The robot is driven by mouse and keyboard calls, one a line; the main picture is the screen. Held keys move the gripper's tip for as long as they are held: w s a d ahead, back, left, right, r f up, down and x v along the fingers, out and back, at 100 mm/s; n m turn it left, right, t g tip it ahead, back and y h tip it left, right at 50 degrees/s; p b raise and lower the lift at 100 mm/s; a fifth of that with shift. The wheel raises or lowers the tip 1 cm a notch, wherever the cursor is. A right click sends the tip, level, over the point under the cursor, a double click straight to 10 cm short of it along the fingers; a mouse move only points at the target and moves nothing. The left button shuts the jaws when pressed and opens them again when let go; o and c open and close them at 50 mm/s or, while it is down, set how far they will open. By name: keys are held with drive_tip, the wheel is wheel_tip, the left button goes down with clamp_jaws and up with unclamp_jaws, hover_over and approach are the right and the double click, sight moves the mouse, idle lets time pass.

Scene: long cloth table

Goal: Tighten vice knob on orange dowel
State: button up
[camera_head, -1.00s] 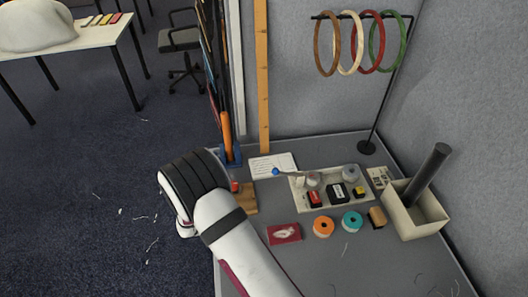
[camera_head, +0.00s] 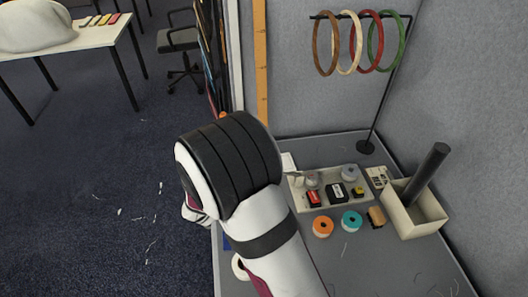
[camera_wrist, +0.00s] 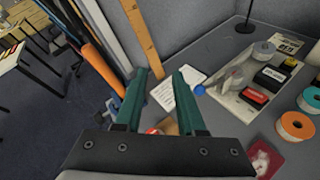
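The orange dowel (camera_wrist: 103,63) stands on the left in the wrist view, left of my gripper and apart from it. In the head view only a small orange bit (camera_head: 223,115) shows above my arm. My gripper (camera_wrist: 160,77) has two green fingers, open with nothing gripped between the tips. Low between the fingers, a red piece (camera_wrist: 153,131) and a tan wooden piece (camera_wrist: 170,126) show, partly hidden by the fingers and mount. I cannot tell whether the red piece is the vice knob. My arm hides the vice area and gripper in the head view.
A white card (camera_wrist: 178,98) and blue ball (camera_wrist: 199,90) lie beyond the fingers. A tray (camera_head: 345,204) of small items, orange (camera_head: 323,227) and teal (camera_head: 352,221) rolls, and a cream bin (camera_head: 420,221) stand right. A hoop stand (camera_head: 387,95) is behind.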

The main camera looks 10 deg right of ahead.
drive_tip(key=w+a+f+n+t+y, duration=0.1)
drive_tip(key=a+f+n+y, duration=0.2)
drive_tip(key=a+f+n, duration=0.3)
drive_tip(key=w+a+f+n+y, duration=0.1)
drive_tip(key=a+f+n+y, duration=0.25)
drive_tip(key=a, duration=0.45)
drive_tip(key=shift+n+t+y, duration=0.25)
drive_tip(key=shift+t, duration=0.05)
drive_tip(key=x, duration=1.4)
drive_tip(key=shift+w+a+f, duration=0.1)
drive_tip(key=shift+f, duration=0.3)
drive_tip(key=shift+w+f+t, duration=0.2)
drive_tip(key=shift+t, duration=0.3)
drive_tip(key=shift+w+r, duration=0.15)
drive_tip(key=shift+r, duration=0.2)
drive_tip(key=shift+s+a+r+g, duration=0.1)
drive_tip(key=shift+s+g, duration=0.2)
drive_tip(key=shift+g, duration=0.4)
drive_tip(key=v, duration=1.5)
drive_tip(key=s+d+r+m+g+h, duration=0.1)
drive_tip(key=d+r+m+h, duration=0.3)
drive_tip(key=d, duration=0.5)
drive_tip(key=s+d+r+m+g+h, duration=0.1)
drive_tip(key=s+d+r+m+h, duration=0.1)
drive_tip(key=d+r+m+h, duration=0.2)
drive_tip(key=d+r+m, duration=0.3)
drive_tip(key=d+m, duration=0.2)
drive_tip(key=shift+s+d+g, duration=0.15)
drive_tip(key=shift+s+g, duration=0.15)
drive_tip(key=shift+s, duration=0.05)
